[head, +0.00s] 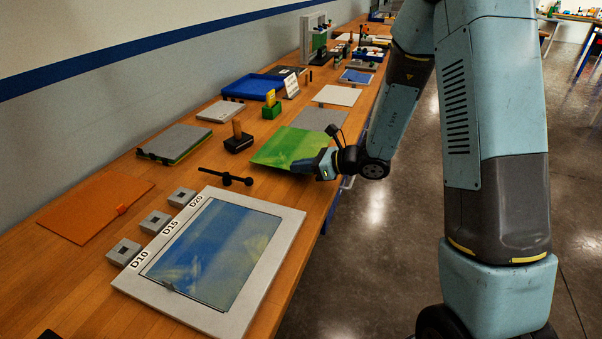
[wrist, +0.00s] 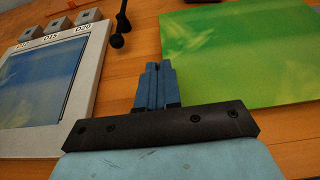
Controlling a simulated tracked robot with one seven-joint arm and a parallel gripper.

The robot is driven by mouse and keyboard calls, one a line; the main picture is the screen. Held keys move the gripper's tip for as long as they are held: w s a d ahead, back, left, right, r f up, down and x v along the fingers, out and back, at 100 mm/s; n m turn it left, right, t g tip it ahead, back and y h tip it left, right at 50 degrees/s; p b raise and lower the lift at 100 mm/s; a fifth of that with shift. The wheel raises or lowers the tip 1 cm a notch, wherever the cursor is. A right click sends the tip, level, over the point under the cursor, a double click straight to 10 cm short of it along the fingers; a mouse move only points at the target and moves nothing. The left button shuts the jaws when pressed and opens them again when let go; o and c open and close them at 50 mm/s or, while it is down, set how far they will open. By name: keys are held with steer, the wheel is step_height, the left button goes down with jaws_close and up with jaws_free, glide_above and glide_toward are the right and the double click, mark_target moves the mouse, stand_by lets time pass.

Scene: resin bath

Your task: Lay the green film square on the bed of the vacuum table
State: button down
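The green film square (head: 284,146) lies flat on the wooden bench, around the middle of the head view. It also shows at the right of the wrist view (wrist: 245,50). My gripper (head: 310,164) is low over the bench by the film's near right corner. In the wrist view its blue fingers (wrist: 156,68) are together, beside the film's left edge, with nothing seen between them. Whether they touch the film is unclear. A flat white-framed panel (head: 290,225) with a glossy blue bed (head: 212,250) lies nearer; no label names it as the vacuum table.
Grey blocks (head: 123,251) labelled D10, D15 and D20 line the panel's left side. A black rod tool (head: 228,179) lies between panel and film. An orange sheet (head: 95,208), a grey slab (head: 180,141) and a black block with wooden handle (head: 238,143) lie to the left.

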mark_target(310, 174)
steer(key=shift+w+d+f, duration=0.15)
steer(key=shift+f, duration=1.55)
steer(key=c, duration=1.3)
jaws_free()
steer(key=shift+c, duration=0.2)
